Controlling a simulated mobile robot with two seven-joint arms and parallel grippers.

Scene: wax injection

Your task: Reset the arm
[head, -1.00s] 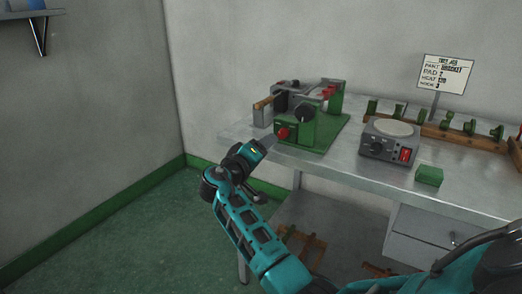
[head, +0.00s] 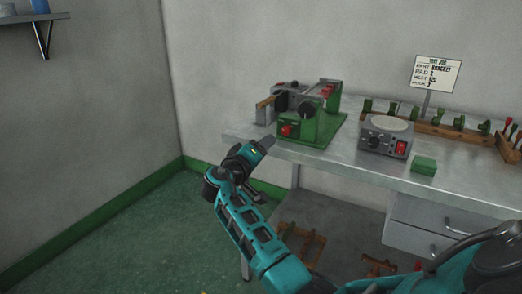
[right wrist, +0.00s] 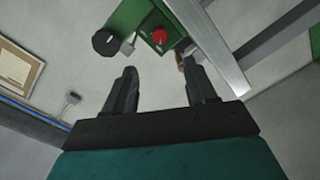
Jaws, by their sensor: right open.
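My right arm comes in from the lower right in the head view. Its gripper (head: 264,145) points toward the front left edge of the bench, just in front of the green machine (head: 322,130). In the right wrist view the two fingers of this gripper (right wrist: 160,85) stand apart with nothing between them. The machine's red knob (right wrist: 159,37) and black knob (right wrist: 106,42) show beyond the fingertips. My left gripper is not in view.
The metal bench (head: 345,168) carries a grey hot plate (head: 385,137), a green block (head: 424,165), a wooden rack (head: 430,128) of green parts and a job sign (head: 436,74). Wooden frames (head: 300,243) lie below. The floor at left is clear.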

